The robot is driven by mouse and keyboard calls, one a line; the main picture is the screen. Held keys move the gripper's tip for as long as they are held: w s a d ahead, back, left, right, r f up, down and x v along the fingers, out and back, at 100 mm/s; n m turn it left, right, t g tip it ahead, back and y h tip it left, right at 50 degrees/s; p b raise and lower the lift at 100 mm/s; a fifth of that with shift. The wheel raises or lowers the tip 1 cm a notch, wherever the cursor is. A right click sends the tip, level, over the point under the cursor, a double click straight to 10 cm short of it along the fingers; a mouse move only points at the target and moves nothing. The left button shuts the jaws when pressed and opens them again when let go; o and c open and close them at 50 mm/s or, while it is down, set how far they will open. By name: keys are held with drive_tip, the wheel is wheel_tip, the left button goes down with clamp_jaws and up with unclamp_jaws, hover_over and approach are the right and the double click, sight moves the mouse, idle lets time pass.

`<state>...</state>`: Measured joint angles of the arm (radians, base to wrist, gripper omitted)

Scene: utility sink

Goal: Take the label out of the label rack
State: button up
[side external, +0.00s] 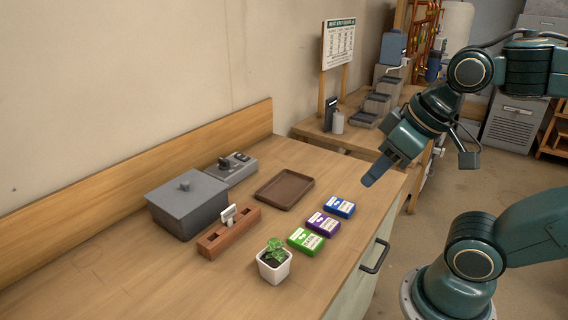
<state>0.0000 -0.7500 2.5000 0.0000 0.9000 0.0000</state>
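The label (229,214) is a small white upright piece standing in a slot of the label rack (213,241). The rack is a reddish-brown wooden block with slots, lying on the wooden counter in front of the grey lidded box. My gripper (372,178) is in the air over the right edge of the counter, pointing down and left, well apart from the label and to its right. Its fingers appear as one dark blue shape from this side, so whether they are open is hidden. I see nothing held in it.
A grey lidded box (187,204) stands directly behind the rack. A grey device (231,168), a brown tray (284,190), blue (340,207), purple (323,224) and green (305,241) packets and a potted plant (273,262) are nearby. The counter's left front is clear.

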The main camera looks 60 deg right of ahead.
drive_tip(key=n+g+y, duration=0.5)
drive_tip(key=n+g, duration=0.1)
drive_tip(key=n, duration=1.2)
hover_over(229, 208)
drive_tip(key=d, duration=0.5)
wheel_tip(229, 208, down, 7)
drive_tip(key=shift+w+f, duration=0.1)
drive_tip(key=shift+f, duration=0.05)
drive_tip(key=shift+h, duration=0.3)
drive_tip(key=shift+x, duration=4.3)
drive_tip(key=shift+w+f, duration=0.1)
